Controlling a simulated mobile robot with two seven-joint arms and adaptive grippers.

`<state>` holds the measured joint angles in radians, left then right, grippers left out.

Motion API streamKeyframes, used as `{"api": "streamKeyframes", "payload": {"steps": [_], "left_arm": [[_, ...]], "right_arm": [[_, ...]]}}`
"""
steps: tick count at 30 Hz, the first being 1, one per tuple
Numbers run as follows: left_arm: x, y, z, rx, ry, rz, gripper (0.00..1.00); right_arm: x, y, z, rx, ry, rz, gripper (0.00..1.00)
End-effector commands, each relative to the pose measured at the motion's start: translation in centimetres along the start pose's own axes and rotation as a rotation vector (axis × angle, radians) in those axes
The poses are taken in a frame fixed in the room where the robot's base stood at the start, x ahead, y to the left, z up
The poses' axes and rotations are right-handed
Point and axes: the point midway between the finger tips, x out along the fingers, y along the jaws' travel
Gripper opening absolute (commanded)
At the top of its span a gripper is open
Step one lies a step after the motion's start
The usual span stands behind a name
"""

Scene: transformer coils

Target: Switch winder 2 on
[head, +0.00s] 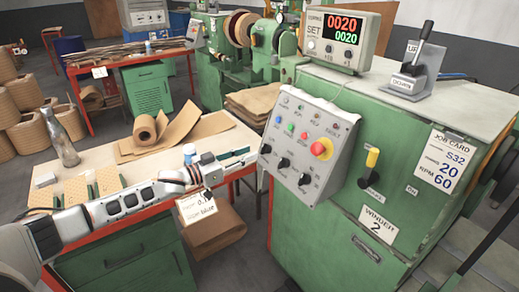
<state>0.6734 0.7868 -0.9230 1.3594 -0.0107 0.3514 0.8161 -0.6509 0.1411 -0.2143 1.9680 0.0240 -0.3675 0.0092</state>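Winder 2 is the large green machine (335,235) on the right, with a "WINDER 2" label (378,225) on its front. An "ON" label (411,190) is to the right of the switch. My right gripper is out of view.
A counter display (341,34) reads 0020 twice. A black lever on a grey stand (412,73) and a job card (445,160) are on the winder. The workbench (100,160) holds a brown paper roll (150,132) and a bottle (60,138). A brown box (214,230) stands below.

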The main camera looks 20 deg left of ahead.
Motion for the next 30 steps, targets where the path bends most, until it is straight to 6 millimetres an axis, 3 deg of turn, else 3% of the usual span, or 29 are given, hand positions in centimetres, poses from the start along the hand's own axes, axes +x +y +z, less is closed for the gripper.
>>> {"api": "streamKeyframes", "payload": {"steps": [3, 9, 20, 24, 30], "left_arm": [[2.1, 0.0, -0.1, 0.0, 0.002, 0.0, 0.24], [4.3, 0.0, 0.0, 0.001, 0.001, -0.001, 0.24], [4.9, 0.0, 0.1, 0.001, -0.001, 0.0, 0.24], [4.9, 0.0, 0.1, 0.001, 0.0, 0.0, 0.0], [4.9, 0.1, 0.0, 0.001, 0.0, 0.0, 0.0]], "right_arm": [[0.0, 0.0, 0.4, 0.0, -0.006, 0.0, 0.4], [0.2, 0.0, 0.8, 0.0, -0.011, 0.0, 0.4], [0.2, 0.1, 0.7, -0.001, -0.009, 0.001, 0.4], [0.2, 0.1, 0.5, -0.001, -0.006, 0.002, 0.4], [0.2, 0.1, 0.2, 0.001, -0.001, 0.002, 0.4]]}}
